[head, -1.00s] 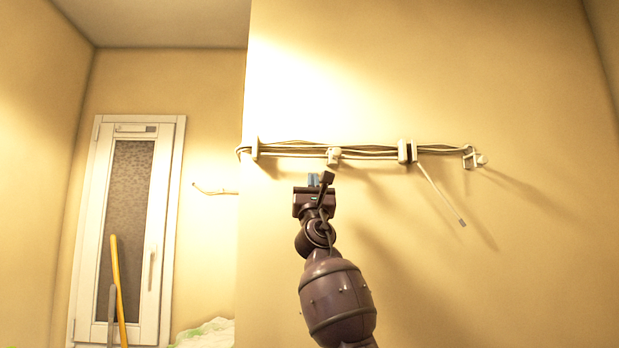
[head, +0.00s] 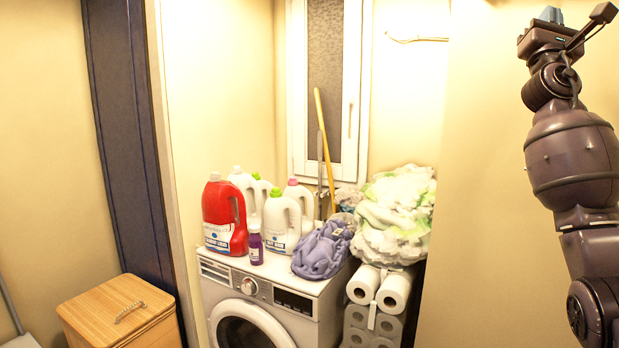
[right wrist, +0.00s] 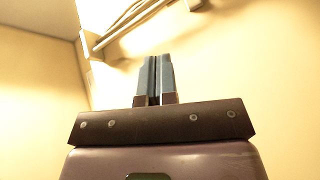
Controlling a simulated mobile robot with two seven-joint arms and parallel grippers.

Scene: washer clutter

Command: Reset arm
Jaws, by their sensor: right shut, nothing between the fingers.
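My right arm (head: 575,165) stands raised at the right side of the head view. Its gripper (head: 551,14) points upward near the top edge, in front of a bare wall. In the right wrist view the two blue-grey fingers (right wrist: 156,78) are pressed together with nothing between them. My left gripper does not show in either view.
A washing machine (head: 262,300) carries a red jug (head: 225,215), several white bottles and a purple cloth (head: 323,248). Paper rolls (head: 394,292) and a pile of bags (head: 396,215) stand beside it. A wooden box (head: 117,312) is at lower left. A wall rail (right wrist: 130,20) is near the right fingers.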

